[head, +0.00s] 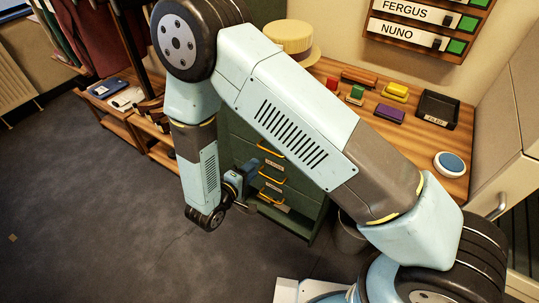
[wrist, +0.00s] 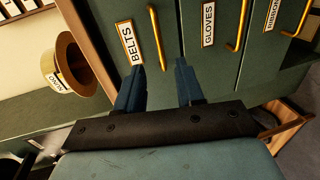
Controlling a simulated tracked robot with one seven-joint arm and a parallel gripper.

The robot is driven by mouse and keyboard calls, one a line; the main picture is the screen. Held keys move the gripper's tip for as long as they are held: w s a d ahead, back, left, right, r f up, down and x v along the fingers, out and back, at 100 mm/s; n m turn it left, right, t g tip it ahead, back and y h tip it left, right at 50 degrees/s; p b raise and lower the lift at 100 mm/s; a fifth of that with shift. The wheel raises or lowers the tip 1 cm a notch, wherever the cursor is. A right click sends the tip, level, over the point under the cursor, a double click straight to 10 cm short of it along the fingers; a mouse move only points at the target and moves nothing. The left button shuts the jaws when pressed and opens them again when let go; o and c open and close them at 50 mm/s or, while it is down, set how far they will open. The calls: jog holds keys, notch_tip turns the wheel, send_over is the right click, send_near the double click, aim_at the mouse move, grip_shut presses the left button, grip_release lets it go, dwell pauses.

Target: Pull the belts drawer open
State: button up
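The belts drawer (wrist: 143,20) is a green drawer front with a white BELTS label (wrist: 128,44) and a long yellow handle (wrist: 158,38). It looks flush with the drawer beside it. The near end of the handle shows between the fingertips. Nothing is held. I cannot tell whether the fingertips reach past the handle.
The gloves drawer (wrist: 208,55) and another labelled drawer (wrist: 265,50) adjoin it. A wooden rack (head: 130,125) stands left of the cabinet, a bin (head: 349,238) right.

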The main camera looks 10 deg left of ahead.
jog(key=x, duration=1)
jog(key=shift+w, duration=0.15)
jog(key=shift+d, duration=0.15)
jog(key=shift+c, duration=0.3)
grip_shut()
